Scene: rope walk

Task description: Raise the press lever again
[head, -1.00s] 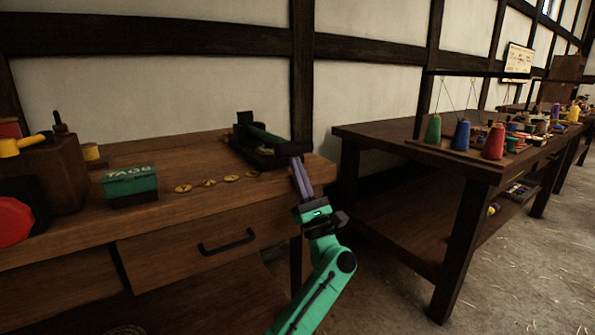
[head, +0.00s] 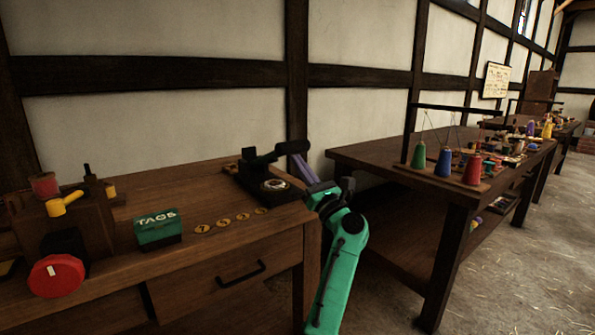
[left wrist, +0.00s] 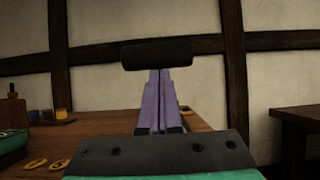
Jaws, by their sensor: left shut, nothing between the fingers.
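The press (head: 250,180) is a dark device at the right end of the wooden bench. Its black lever (head: 262,157) is up off the base, and a pale round disc (head: 274,184) shows beneath it. My left gripper (head: 292,152) has shut purple fingers at the lever's handle end. In the left wrist view the handle is a black crossbar (left wrist: 157,53) in front of the fingertips (left wrist: 159,72), hiding their ends. The fingers hold nothing; whether they touch the handle I cannot tell. My right gripper is not in view.
Several round brass tags (head: 222,222) lie in a row beside a green TAGS box (head: 158,228). A device with a red knob (head: 56,275) stands at the left. Another table (head: 400,165) with coloured spools is at the right, across a gap.

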